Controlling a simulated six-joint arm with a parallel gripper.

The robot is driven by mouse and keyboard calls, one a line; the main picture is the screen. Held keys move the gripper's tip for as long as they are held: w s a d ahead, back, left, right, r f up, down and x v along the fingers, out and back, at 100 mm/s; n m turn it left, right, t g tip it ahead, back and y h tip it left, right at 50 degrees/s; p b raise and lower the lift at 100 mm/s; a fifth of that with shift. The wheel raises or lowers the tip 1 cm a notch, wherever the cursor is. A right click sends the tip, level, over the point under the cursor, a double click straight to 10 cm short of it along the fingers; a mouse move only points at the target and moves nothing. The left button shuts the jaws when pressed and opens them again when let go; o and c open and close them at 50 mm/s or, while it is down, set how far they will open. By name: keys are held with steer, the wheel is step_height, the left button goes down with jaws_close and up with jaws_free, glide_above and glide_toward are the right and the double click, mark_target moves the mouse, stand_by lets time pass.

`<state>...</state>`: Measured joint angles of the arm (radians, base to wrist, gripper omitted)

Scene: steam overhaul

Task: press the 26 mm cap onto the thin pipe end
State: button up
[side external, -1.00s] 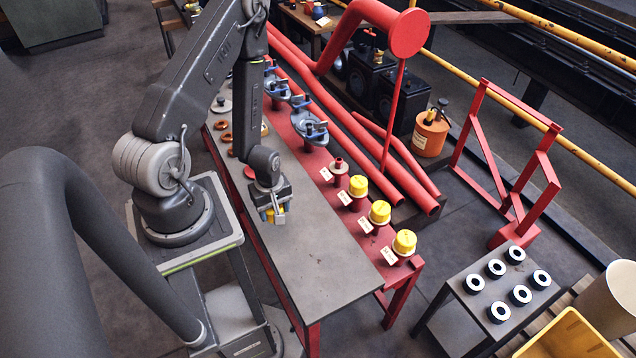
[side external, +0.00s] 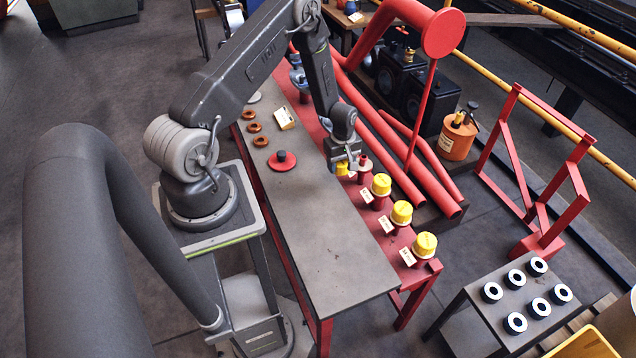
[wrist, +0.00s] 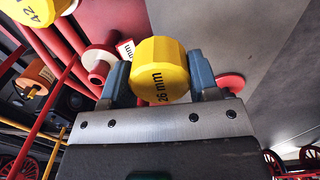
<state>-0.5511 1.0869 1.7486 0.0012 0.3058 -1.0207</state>
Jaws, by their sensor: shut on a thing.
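My gripper (side external: 342,166) is shut on the yellow 26 mm cap (wrist: 160,70); the wrist view shows the cap between both fingers, its lettering facing the camera. In the side view the cap (side external: 342,170) shows just below the jaws, at the bench's right side. The bare thin pipe end (side external: 364,165), red with a pale flange, stands just right of the gripper, partly hidden by it. In the wrist view the pipe end (wrist: 98,66) is left of the cap, with a gap between them. The cap is not on the pipe.
Yellow caps (side external: 381,184), (side external: 401,212), (side external: 424,245) sit on the neighbouring pipe ends; one marked 42 (wrist: 30,8) is in the wrist view. Red pipes (side external: 395,165) run behind the row. A red disc with a dark knob (side external: 283,161) lies on the bench (side external: 330,240), whose near part is clear.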

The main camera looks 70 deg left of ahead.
step_height(320, 180, up, 4)
steer(key=r, duration=0.1)
glide_above(364, 157)
steer(key=shift+a+f, duration=0.1)
steer(key=shift+f, duration=2.45)
steer(key=shift+f, duration=0.6)
steer(key=shift+f, duration=0.3)
steer(key=shift+f, duration=0.4)
steer(key=shift+f, duration=0.65)
steer(key=shift+f, duration=0.1)
steer(key=o, duration=1)
